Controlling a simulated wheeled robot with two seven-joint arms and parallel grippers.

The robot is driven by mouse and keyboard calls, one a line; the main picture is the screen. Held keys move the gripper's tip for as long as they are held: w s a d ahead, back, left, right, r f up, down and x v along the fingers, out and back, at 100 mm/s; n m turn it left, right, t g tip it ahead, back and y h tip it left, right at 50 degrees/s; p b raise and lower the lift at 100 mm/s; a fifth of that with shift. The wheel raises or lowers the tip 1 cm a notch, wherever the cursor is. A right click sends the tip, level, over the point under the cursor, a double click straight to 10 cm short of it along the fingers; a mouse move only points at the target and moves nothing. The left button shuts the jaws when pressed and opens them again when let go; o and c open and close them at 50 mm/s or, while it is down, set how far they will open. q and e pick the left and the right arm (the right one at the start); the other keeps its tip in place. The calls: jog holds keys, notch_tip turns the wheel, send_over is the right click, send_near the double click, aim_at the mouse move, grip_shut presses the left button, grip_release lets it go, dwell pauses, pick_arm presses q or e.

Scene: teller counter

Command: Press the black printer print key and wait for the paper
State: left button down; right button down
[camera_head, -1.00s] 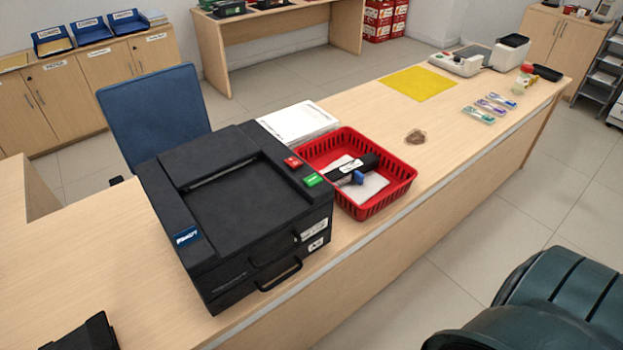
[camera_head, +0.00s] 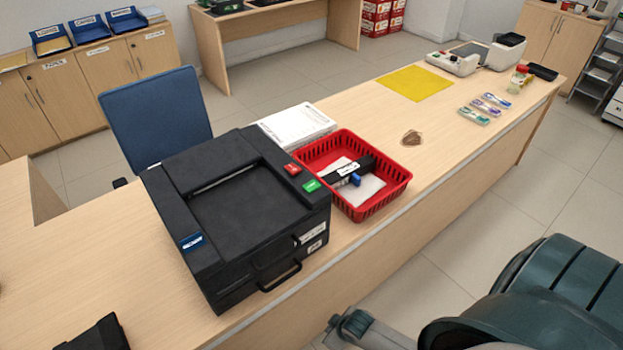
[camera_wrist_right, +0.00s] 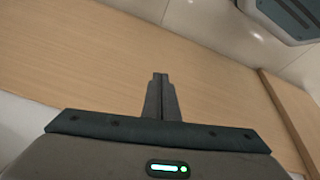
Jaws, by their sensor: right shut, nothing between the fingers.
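The black printer (camera_head: 245,205) sits on the counter at centre left. On the right side of its top are a green key (camera_head: 312,186) and a red key (camera_head: 292,169); their lettering is too small to read. A blue label (camera_head: 191,242) is on its front left. No paper shows in its recessed top. My right gripper (camera_wrist_right: 160,78) is shut and empty in the right wrist view, over a plain wooden surface, with no printer in that view. In the head view my right arm shows low at the right, clear of the printer. My left gripper is not seen.
A red basket (camera_head: 400,188) holding a black-and-blue item stands right beside the printer. A white paper stack (camera_head: 296,125) lies behind. A dark object (camera_head: 98,335) is cut off at the lower left. The counter around the yellow mat (camera_head: 416,83) is mostly free.

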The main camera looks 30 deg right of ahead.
jog(key=w+a+r+n+t+p, duration=0.1)
jog(key=w+r, duration=0.2)
jog(key=r, duration=0.5)
jog(key=w+a+r+p, duration=0.1)
jog(key=w+r, duration=0.2)
jog(key=r, duration=0.4)
notch_tip(320, 180, up, 41)
jog(key=n+t+y+p, duration=0.2)
jog(key=n+t+p, duration=0.1)
jog(key=n, duration=0.5)
send_over(316, 188)
jog(key=shift+f, duration=0.25)
jog(key=shift+f, duration=0.15)
notch_tip(316, 188, down, 6)
jog(key=b, duration=0.7)
jog(key=shift+b, duration=0.3)
jog(key=shift+f+b, duration=0.4)
jog(key=shift+f, duration=0.85)
